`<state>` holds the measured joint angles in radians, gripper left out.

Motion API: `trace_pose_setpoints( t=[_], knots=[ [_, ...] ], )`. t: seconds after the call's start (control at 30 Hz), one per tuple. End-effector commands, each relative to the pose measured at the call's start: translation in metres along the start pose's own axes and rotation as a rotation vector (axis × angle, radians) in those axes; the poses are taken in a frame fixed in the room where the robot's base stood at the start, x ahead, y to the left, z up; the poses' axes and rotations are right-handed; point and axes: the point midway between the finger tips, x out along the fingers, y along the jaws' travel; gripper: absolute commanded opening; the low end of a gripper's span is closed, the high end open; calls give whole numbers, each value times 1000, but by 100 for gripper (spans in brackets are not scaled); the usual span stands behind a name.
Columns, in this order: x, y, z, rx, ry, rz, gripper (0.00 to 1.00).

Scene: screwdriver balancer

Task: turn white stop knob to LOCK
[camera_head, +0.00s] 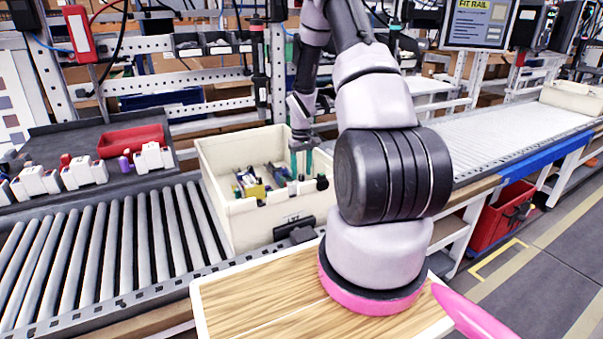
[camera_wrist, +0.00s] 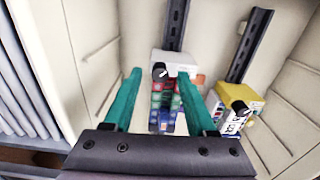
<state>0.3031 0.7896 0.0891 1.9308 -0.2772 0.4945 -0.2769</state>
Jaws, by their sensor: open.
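My gripper (camera_head: 301,162) reaches down into a cream bin (camera_head: 262,222) in the head view. In the wrist view its two teal fingers (camera_wrist: 159,76) are open, with nothing clamped between them. A device with a white top block (camera_wrist: 182,62) and rows of red, green and blue parts (camera_wrist: 165,105) lies beyond and between the fingers. A small dark knob (camera_wrist: 160,72) with a white mark sits on that device, between the fingertips. I cannot tell whether it is the white stop knob, and no LOCK label is legible. Contact with the fingers is unclear.
A yellow-topped device (camera_wrist: 238,100) with a black knob stands right of the fingers. Bin walls surround my gripper closely. A roller conveyor (camera_head: 110,250) and a red tray (camera_head: 131,140) are to the left.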

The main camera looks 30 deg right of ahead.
Motion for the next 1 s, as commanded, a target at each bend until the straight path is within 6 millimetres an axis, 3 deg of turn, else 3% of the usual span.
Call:
trace_pose_setpoints(
  t=[0.3,0.5,1.0],
  knots=[
    [-63,1,-1,1,4,2,57],
    [-91,1,0,0,2,1,57],
    [-99,0,0,0,0,0,57]
  ],
)
